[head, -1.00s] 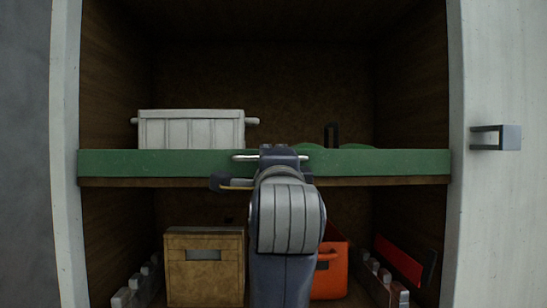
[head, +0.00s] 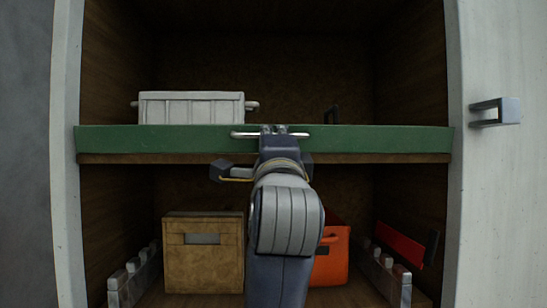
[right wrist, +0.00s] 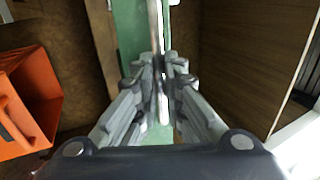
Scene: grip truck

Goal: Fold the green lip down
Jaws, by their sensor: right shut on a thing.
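The green lip (head: 390,139) runs across the front edge of the upper shelf in the head view and stands upright there. A pale bar handle (head: 241,135) sits on its front near the middle. My right gripper (head: 272,131) is at this handle, shut on it. In the right wrist view the fingers (right wrist: 160,75) close around the pale handle, with the green lip (right wrist: 128,30) behind it. The gripper hides the middle of the handle in the head view. My left gripper is not in view.
A white crate (head: 191,108) stands on the upper shelf behind the lip. Below are a tan box (head: 203,262), an orange container (head: 331,262) and a red item (head: 399,243). A door handle (head: 494,112) juts out at the right. Space before the lip's ends is clear.

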